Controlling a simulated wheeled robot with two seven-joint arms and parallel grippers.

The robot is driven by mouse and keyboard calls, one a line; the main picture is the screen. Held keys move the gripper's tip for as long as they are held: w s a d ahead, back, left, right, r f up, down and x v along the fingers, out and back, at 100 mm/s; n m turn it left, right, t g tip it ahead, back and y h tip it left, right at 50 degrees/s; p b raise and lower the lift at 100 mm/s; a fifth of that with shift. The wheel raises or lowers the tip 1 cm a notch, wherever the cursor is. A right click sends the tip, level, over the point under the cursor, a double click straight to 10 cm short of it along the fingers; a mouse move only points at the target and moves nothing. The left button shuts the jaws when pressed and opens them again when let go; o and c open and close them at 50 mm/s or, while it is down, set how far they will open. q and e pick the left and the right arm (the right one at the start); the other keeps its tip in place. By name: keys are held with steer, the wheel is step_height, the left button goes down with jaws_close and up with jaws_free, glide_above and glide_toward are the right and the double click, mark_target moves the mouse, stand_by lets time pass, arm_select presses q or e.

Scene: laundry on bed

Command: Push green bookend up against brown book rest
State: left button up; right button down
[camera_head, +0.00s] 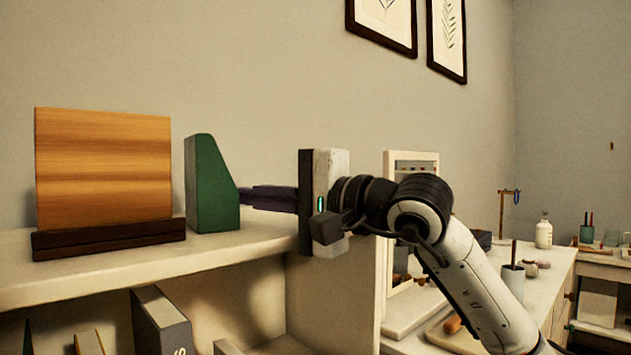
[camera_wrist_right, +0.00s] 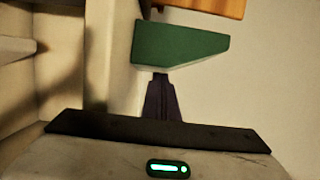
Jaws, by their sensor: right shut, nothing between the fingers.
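The green bookend (camera_head: 210,185) stands upright on the shelf, just right of the brown book rest (camera_head: 108,240). The rest has a dark base and an upright orange-brown wooden panel (camera_head: 103,165). In the head view the bookend's left side is close to the end of the base; I cannot tell whether they touch. My right gripper (camera_head: 245,197) is shut and empty, its fingertips at the bookend's right side. In the right wrist view the fingers (camera_wrist_right: 160,78) meet the edge of the green bookend (camera_wrist_right: 178,45), with the wooden panel (camera_wrist_right: 205,6) beyond it. My left gripper is not in view.
The cream shelf (camera_head: 100,275) carries both things, with its front edge close to the rest. Books (camera_head: 160,325) stand on the level below. A framed mirror (camera_head: 412,157) and a white counter (camera_head: 545,275) with small items lie to the right, behind my right arm.

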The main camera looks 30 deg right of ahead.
mark_target(235, 229)
steer(key=shift+s+a+f, duration=0.1)
steer(key=shift+s+a, duration=0.05)
steer(key=shift+a, duration=0.6)
steer(key=shift+s+a, duration=0.15)
steer(key=shift+a, duration=0.6)
